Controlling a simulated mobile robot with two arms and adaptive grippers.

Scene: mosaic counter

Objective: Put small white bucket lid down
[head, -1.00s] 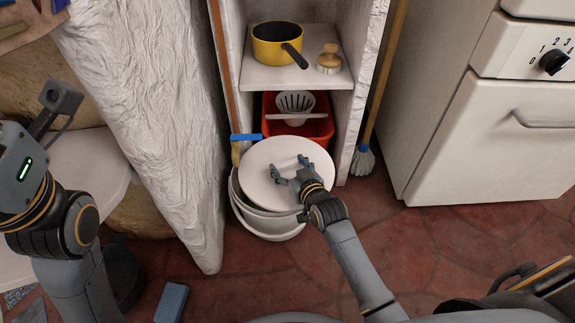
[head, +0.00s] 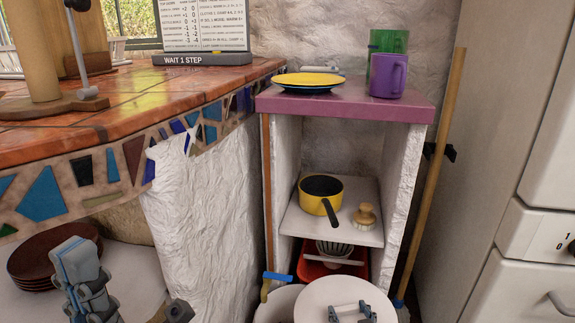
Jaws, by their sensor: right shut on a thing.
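The small white bucket lid (head: 322,289) is a round white disc at the bottom edge of the head view, cut off below. My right gripper (head: 350,313) is shut on the lid at its upper face; only the gripper's fingers show. The white bucket (head: 274,304) stands behind and left of the lid, partly hidden by it. Whether the lid touches the bucket cannot be told. My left gripper (head: 80,262) is at the lower left, in front of the low shelf; its finger opening is not clear.
A narrow cabinet holds a yellow pan (head: 320,187), a brush (head: 365,215) and a red tub (head: 311,270). Its purple top (head: 340,105) carries a yellow plate (head: 309,79) and purple mug (head: 388,76). The tiled counter (head: 150,108) has free room. Brown plates (head: 52,257) sit below it.

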